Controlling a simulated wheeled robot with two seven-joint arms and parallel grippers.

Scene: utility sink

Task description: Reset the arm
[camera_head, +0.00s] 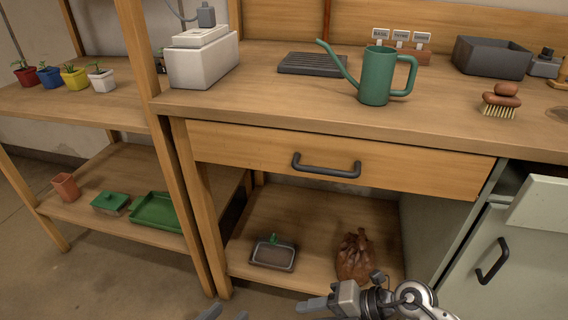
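My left gripper (225,314) shows only as two grey fingertips at the bottom edge, left of centre. The tips stand apart with nothing seen between them. The rest of that arm is out of the picture. My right gripper (318,303) is at the bottom centre, with its wrist and a round white joint to its right. Its fingers point left, and I cannot tell how far apart they are. Nothing is seen held in it. Both are low in the picture, in front of the bench's lower shelf.
The bench has a drawer (335,165), shut, above a lower shelf with a brown bag (354,258) and a small tray (273,254). A green watering can (376,78) and brush (501,102) stand on top. A cabinet door (500,250) is at right.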

